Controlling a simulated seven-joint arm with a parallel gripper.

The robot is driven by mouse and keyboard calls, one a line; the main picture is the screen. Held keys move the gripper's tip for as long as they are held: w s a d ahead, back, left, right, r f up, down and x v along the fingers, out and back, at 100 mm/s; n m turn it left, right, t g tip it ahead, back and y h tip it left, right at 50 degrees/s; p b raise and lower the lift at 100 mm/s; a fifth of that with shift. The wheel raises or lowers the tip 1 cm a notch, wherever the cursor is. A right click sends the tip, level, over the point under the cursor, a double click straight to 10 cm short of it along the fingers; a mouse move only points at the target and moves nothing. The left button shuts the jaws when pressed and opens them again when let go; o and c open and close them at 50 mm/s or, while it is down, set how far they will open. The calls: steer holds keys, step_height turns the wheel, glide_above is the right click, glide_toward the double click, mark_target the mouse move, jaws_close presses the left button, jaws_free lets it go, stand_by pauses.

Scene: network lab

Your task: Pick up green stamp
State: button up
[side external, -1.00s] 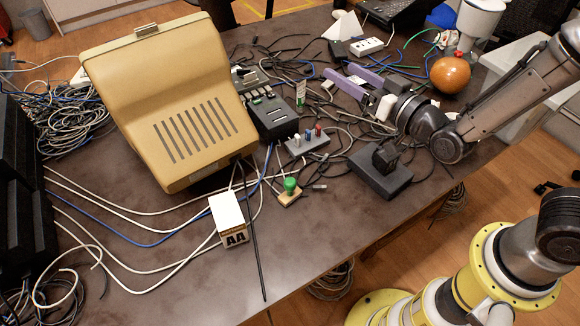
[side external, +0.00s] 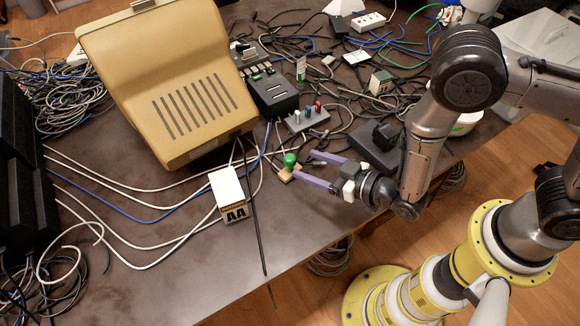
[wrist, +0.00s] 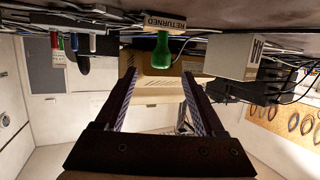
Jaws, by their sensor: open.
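The green stamp (side external: 290,160) stands upright on the table on a small wooden base. In the wrist view, which is upside down, its green handle (wrist: 161,52) shows with the base marked RETURNED above it. My gripper (side external: 308,166) is open, its two purple fingers reaching from the right toward the stamp, low over the table. In the wrist view my gripper (wrist: 158,77) is empty, and the handle lies just past the fingertips, roughly centred between them. Whether the near fingertip touches the base I cannot tell.
A white box marked AA (side external: 228,195) stands left of the stamp, with a black cable beside it. A grey block with coloured knobs (side external: 307,119) and a dark box (side external: 376,145) stand behind. A large tan monitor (side external: 165,85) is at left. The front table is fairly clear.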

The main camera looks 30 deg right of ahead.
mark_target(295, 161)
steer(key=shift+x, duration=3.2)
steer(key=shift+f, duration=0.1)
jaws_close()
